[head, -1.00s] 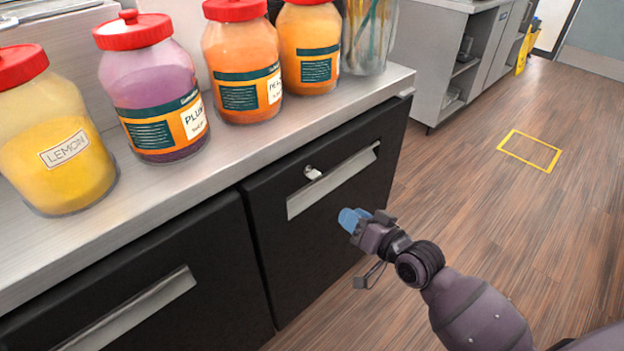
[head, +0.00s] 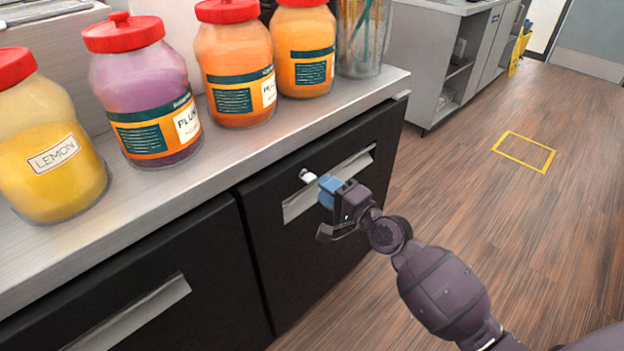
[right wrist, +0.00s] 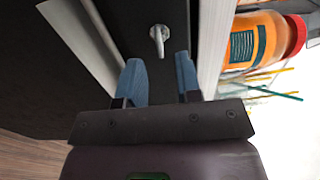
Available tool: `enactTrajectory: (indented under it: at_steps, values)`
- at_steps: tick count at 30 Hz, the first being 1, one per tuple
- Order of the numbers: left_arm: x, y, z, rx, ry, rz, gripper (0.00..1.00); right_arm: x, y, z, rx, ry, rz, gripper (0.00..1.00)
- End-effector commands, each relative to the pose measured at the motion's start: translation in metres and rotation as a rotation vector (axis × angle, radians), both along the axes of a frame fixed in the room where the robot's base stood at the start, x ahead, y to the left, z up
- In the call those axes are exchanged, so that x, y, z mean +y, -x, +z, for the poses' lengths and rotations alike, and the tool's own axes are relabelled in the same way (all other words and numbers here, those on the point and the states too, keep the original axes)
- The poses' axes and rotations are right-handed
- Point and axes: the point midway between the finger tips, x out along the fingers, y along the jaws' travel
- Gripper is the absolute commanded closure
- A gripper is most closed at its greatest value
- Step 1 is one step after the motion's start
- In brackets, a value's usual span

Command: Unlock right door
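The right door (head: 300,240) is a black cabinet front under the counter, and it looks closed. It has a long silver handle (head: 298,205). A small silver lock with its key (head: 307,175) sits above the handle; it also shows in the right wrist view (right wrist: 159,37). My right gripper (head: 326,184) is just in front of the handle, close to the key. In the right wrist view my right gripper (right wrist: 160,75) has its two blue fingers apart with nothing between them, and the key stands beyond the gap between the tips. My left gripper is not in view.
A black left door (head: 140,290) with its own handle is beside it. On the steel counter (head: 235,150) stand several red-lidded jars, including a lemon jar (head: 45,150), and a glass of straws (head: 362,35). The wood floor (head: 470,220) to the right is open.

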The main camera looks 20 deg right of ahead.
Motion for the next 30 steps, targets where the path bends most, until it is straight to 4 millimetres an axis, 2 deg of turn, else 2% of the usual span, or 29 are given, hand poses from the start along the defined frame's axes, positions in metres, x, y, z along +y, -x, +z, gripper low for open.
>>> enactTrajectory:
  at_steps: [3, 9, 22, 23, 29, 30]
  values:
    - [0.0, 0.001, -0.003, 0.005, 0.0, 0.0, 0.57, 0.007, -0.018, -0.001, 0.001, -0.002, 0.0, 0.68]
    - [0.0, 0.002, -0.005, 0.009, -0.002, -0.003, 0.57, 0.015, -0.038, -0.001, 0.001, 0.0, -0.001, 0.68]
    - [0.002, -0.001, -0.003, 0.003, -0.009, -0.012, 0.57, 0.019, -0.046, 0.0, 0.001, 0.001, 0.0, 0.68]
    - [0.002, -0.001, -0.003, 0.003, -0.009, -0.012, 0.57, 0.019, -0.046, 0.0, 0.001, 0.001, 0.0, 0.7]
    - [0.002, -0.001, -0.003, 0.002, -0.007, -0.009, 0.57, 0.018, -0.046, 0.0, 0.001, 0.001, 0.0, 1.0]
    - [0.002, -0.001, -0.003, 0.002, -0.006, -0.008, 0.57, 0.018, -0.046, 0.0, 0.001, 0.001, 0.0, 1.0]
